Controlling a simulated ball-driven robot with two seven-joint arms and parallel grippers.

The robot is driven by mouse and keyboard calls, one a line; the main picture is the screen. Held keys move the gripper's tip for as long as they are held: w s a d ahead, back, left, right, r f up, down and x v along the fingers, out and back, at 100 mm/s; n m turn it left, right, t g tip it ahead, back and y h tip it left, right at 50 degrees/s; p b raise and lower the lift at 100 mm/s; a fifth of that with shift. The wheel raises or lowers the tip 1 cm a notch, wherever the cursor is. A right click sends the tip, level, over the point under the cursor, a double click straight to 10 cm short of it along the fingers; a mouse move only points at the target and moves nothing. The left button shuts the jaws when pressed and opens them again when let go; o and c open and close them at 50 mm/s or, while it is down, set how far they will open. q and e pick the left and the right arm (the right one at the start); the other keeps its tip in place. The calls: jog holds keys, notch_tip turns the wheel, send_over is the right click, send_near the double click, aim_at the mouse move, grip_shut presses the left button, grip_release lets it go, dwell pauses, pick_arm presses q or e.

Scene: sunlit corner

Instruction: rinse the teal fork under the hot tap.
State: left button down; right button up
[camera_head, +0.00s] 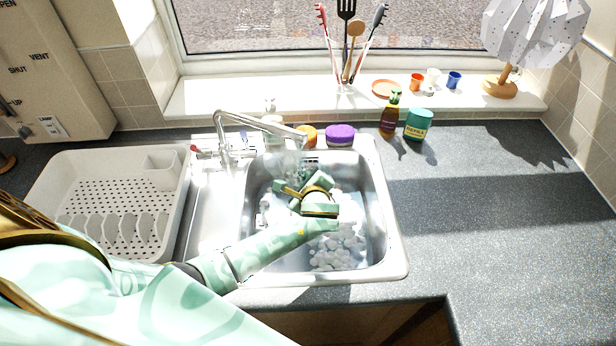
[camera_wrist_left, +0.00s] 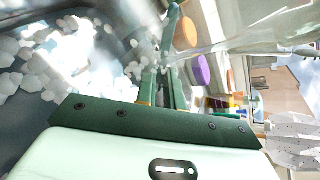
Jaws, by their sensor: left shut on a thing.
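My left gripper (camera_head: 300,186) is over the sink basin, below the end of the chrome tap (camera_head: 258,121). It is shut on a narrow teal piece, which I take to be the teal fork (camera_wrist_left: 171,25); it extends beyond the fingers in the left wrist view, and its tines are not clear. In the head view the fork cannot be told from the green gripper. The tap has a red-marked handle (camera_head: 194,148) at left and a blue-marked one (camera_head: 243,134) at right. My right gripper is not in view.
White foam (camera_head: 340,250) lies in the sink (camera_head: 392,262). A white dish rack (camera_head: 60,185) stands at left. A purple sponge (camera_head: 340,132), an orange item (camera_head: 308,133), a brown bottle (camera_head: 389,116) and a teal tub (camera_head: 418,124) stand behind. The right counter (camera_head: 480,220) is clear.

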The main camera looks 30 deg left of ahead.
pick_arm(q)
jog(key=shift+a, duration=0.2)
jog(key=shift+s, duration=0.1)
jog(key=s+d+p, duration=0.2)
jog(key=s+p, duration=0.2)
jog(key=s, duration=0.3)
jog(key=shift+s+d, duration=0.2)
jog(key=shift+s, duration=0.1)
jog(key=shift+r+p, duration=0.1)
jog(key=shift+p, duration=0.25)
dwell(0.8)
